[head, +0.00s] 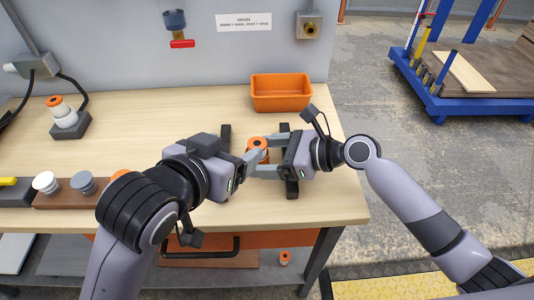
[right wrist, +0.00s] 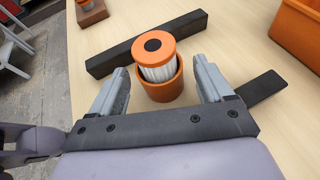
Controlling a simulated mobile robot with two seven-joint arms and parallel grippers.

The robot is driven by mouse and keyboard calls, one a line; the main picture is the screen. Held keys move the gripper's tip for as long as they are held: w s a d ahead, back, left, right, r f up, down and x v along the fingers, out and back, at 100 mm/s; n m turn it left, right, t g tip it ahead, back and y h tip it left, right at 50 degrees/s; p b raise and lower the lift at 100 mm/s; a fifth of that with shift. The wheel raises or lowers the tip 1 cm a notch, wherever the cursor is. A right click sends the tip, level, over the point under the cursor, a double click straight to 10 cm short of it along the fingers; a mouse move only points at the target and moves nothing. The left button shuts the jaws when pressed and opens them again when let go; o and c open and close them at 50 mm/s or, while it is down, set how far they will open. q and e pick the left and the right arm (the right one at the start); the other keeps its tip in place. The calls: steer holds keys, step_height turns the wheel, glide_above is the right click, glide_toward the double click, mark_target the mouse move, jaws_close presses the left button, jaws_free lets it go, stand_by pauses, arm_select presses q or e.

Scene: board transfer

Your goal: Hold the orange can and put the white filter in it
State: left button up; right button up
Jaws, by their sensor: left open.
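The orange can (right wrist: 161,91) stands on the wooden table between the two fingers of my right gripper (right wrist: 162,88). The right gripper is open, with a gap on each side of the can. The white pleated filter (right wrist: 158,73) sits in the can's mouth; its orange cap with a dark centre and some white pleats stand above the rim. In the head view the filter's cap (head: 257,142) shows above the right gripper (head: 266,158). My left gripper (head: 251,163) is open close to the can on its left; its fingers partly overlap the view there.
An orange bin (head: 281,92) stands behind the can. Dark bars (head: 224,134) lie on the table beside the grippers. A brown block (head: 72,198) with several parts is at the left, and a filter stand (head: 70,124) is behind it. The right front of the table is clear.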

steer(key=shift+d, duration=0.1)
steer(key=v, duration=1.1)
steer(key=shift+s+d+r, duration=0.15)
steer(key=shift+d+r, duration=0.05)
steer(key=shift+d, duration=0.15)
steer(key=shift+d, duration=0.1)
